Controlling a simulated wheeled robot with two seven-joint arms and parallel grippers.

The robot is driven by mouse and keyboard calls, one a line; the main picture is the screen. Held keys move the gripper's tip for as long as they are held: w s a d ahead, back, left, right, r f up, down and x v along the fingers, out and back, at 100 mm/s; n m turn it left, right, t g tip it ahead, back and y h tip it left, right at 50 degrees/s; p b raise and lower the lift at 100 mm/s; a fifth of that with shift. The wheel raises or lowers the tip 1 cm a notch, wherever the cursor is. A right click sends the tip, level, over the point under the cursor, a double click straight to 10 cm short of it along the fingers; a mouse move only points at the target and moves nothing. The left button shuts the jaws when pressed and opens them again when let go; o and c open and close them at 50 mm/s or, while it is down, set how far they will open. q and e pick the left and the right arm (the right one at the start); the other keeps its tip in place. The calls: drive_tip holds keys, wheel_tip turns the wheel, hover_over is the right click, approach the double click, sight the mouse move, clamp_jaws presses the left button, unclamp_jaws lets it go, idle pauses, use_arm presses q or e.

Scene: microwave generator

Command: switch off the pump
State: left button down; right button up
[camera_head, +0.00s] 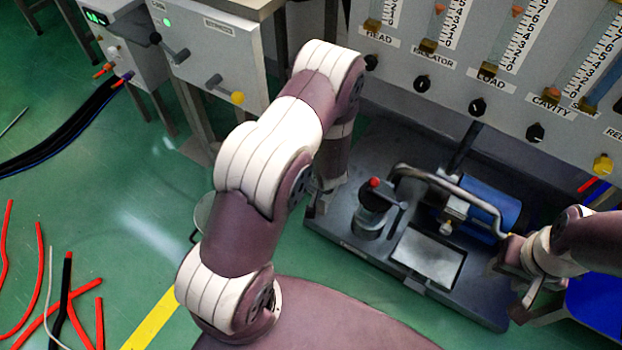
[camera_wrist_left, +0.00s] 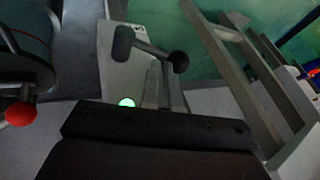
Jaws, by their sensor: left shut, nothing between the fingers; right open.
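The pump (camera_head: 487,208) has a blue cylindrical motor and stands on a dark base tray (camera_head: 345,247) on the floor. A red knob (camera_head: 375,183) tops a dark upright part on it; a red ball (camera_wrist_left: 20,114) shows in the left wrist view. In that view a black-knobbed lever (camera_wrist_left: 152,50) sits on a light plate, with a lit green lamp (camera_wrist_left: 127,102) nearby. My left gripper (camera_head: 319,204) is shut and empty at the tray's left edge. Its fingers (camera_wrist_left: 164,92) point toward the lever; contact cannot be told. My right gripper (camera_head: 522,277) is open by the tray's right end.
A flowmeter panel (camera_head: 450,85) with several knobs stands behind the pump. An extractor box (camera_head: 210,50) with levers and a green lamp is at the upper left. Red and black hoses (camera_head: 68,300) lie on the green floor. A blue bin (camera_head: 596,305) is at right.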

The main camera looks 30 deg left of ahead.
use_arm(q)
drive_tip(key=shift+a, duration=0.1)
drive_tip(key=shift+a+f+h+b, duration=0.3)
drive_tip(key=shift+a+h+b, duration=0.15)
drive_tip(key=shift+h, duration=0.35)
drive_tip(key=shift+a+f+h+b, duration=0.3)
drive_tip(key=shift+a+h, duration=0.15)
drive_tip(key=shift+h, duration=0.35)
drive_tip(key=shift+w+a+f+p, duration=0.15)
drive_tip(key=shift+a+f+p, duration=0.25)
drive_tip(key=shift+a, duration=0.15)
drive_tip(key=shift+a+f+p, duration=0.35)
drive_tip(key=shift+a+f, duration=0.05)
drive_tip(key=shift+f, duration=0.25)
drive_tip(key=shift+a+f, duration=0.3)
drive_tip(key=shift+f, duration=0.65)
drive_tip(key=shift+p, duration=0.3)
drive_tip(key=shift+f, duration=0.25)
drive_tip(key=shift+r, duration=0.1)
